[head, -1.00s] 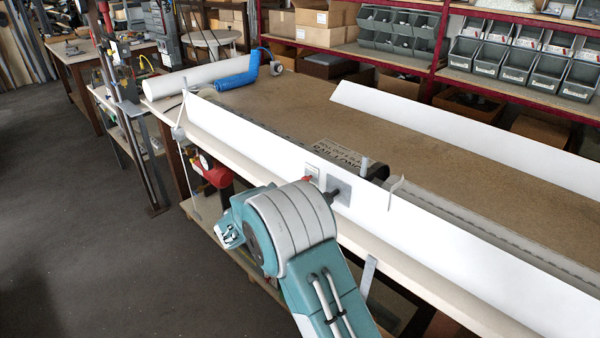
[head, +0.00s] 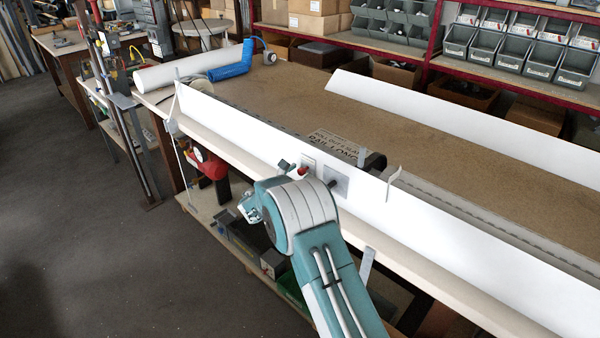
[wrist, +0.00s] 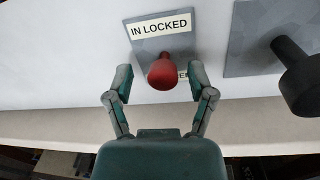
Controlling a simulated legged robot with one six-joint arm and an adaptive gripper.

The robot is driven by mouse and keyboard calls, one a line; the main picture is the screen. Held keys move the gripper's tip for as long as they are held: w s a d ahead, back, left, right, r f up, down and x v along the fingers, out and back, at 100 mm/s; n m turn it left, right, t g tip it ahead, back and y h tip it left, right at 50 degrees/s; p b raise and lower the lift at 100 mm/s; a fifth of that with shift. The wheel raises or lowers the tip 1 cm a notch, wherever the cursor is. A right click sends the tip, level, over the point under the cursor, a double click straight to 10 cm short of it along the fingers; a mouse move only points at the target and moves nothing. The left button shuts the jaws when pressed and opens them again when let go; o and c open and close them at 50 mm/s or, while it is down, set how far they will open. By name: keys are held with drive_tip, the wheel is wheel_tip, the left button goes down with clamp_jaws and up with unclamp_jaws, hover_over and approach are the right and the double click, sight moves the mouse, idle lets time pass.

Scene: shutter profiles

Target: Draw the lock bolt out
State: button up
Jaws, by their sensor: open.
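The lock bolt's red knob (wrist: 162,72) sticks out of a grey plate (wrist: 158,38) labelled "IN LOCKED"; a second label below is mostly hidden by the knob. In the head view the red knob (head: 303,171) shows small on the white profile's front face. My gripper (wrist: 160,79) is open, with one finger on each side of the knob and a visible gap on both sides. Whether the fingertips reach its depth is unclear. In the head view a dark part of my gripper (head: 284,166) shows just left of the knob; my arm hides the rest.
A black knob (wrist: 300,78) on its own grey plate stands close right of the red knob. The long white profile (head: 450,228) lies along the bench's front edge.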

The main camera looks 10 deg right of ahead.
drive_tip(key=shift+w+d, duration=0.1)
drive_tip(key=shift+d, duration=0.1)
clamp_jaws()
drive_tip(key=shift+v, duration=1.35)
unclamp_jaws()
drive_tip(key=shift+w+a, duration=0.1)
drive_tip(key=shift+a, duration=0.05)
drive_tip(key=v, duration=1.2)
drive_tip(key=shift+a, duration=0.1)
